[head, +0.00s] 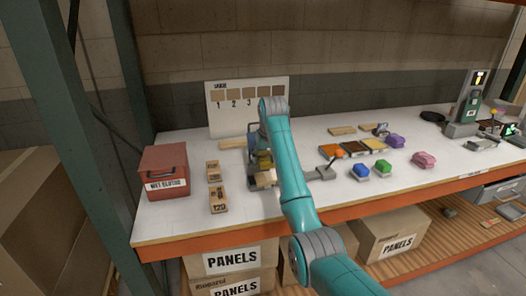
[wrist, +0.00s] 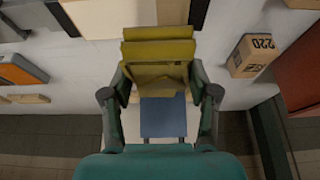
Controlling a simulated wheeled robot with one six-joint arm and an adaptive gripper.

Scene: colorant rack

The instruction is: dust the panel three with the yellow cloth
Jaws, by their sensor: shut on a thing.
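My gripper (wrist: 158,88) is shut on the yellow cloth (wrist: 158,55), which shows as a folded block between the fingers in the wrist view. In the head view the cloth (head: 263,161) is partly hidden by my arm, above the left part of the bench. A sample board (head: 221,119) stands against the wall, with numbers 1, 2 and 3 readable under its squares. A wooden panel (head: 231,144) lies in front of it. Other wooden panels lie farther right (head: 342,130). I cannot tell which one is panel three.
A red box (head: 165,172) and wooden blocks (head: 218,200) stand at the left. Colour trays (head: 356,148), blue (head: 360,171), green (head: 383,167), purple (head: 396,141) and pink (head: 424,159) pieces lie right of my arm.

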